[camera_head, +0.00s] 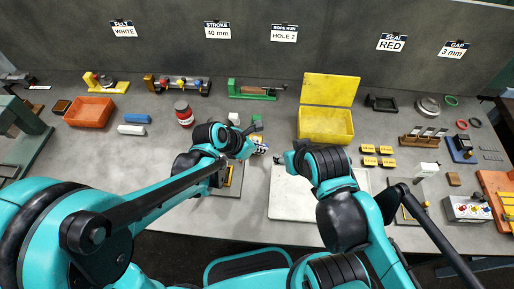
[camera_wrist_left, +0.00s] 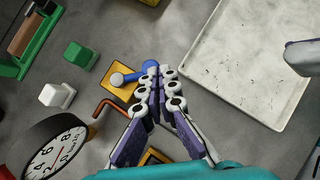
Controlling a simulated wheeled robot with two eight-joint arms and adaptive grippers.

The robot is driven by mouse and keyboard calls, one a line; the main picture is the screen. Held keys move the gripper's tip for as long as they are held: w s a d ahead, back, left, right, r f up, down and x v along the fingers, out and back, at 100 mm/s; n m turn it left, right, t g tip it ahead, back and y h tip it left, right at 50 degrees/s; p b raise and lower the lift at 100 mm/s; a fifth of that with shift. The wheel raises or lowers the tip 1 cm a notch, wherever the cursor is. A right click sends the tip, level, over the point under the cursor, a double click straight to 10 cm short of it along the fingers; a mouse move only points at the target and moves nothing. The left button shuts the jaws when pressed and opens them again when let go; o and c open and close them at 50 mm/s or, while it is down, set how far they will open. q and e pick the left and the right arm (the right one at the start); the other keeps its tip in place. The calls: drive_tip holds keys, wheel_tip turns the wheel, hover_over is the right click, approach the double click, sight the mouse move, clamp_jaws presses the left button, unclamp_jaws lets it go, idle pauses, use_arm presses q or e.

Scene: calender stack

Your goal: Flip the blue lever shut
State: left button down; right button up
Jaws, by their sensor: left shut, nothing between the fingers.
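In the left wrist view, the blue lever (camera_wrist_left: 133,75) lies across a yellow block (camera_wrist_left: 122,90), with a round grey-blue knob at its left end. My left gripper (camera_wrist_left: 160,72) is shut and empty, its tips at the lever's right end. Whether they touch it is unclear. In the head view, my left gripper (camera_head: 259,146) covers most of this spot, so the lever cannot be made out there. My right gripper (camera_head: 279,160) is small and dark at the end of the right arm, over the white plate; its jaws are not clear.
A white plate (camera_wrist_left: 245,60) lies right of the lever. A bent copper-coloured rod (camera_wrist_left: 105,108), a dial gauge (camera_wrist_left: 45,155), a white cube (camera_wrist_left: 57,95) and a green cube (camera_wrist_left: 80,55) lie left of it. An open yellow box (camera_head: 325,125) stands behind the plate.

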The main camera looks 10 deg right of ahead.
use_arm(q)
drive_tip(key=shift+w+d+b, duration=0.15)
drive_tip(key=shift+w+d, duration=0.15)
drive_tip(key=shift+d, duration=0.65)
drive_tip(key=shift+w+d+b, duration=0.15)
drive_tip(key=shift+w+d, duration=0.15)
drive_tip(key=shift+d, duration=0.6)
use_arm(e)
drive_tip(key=shift+f, duration=0.35)
use_arm(q)
drive_tip(key=shift+w+d, duration=0.2)
drive_tip(key=shift+d, duration=0.05)
idle(0.5)
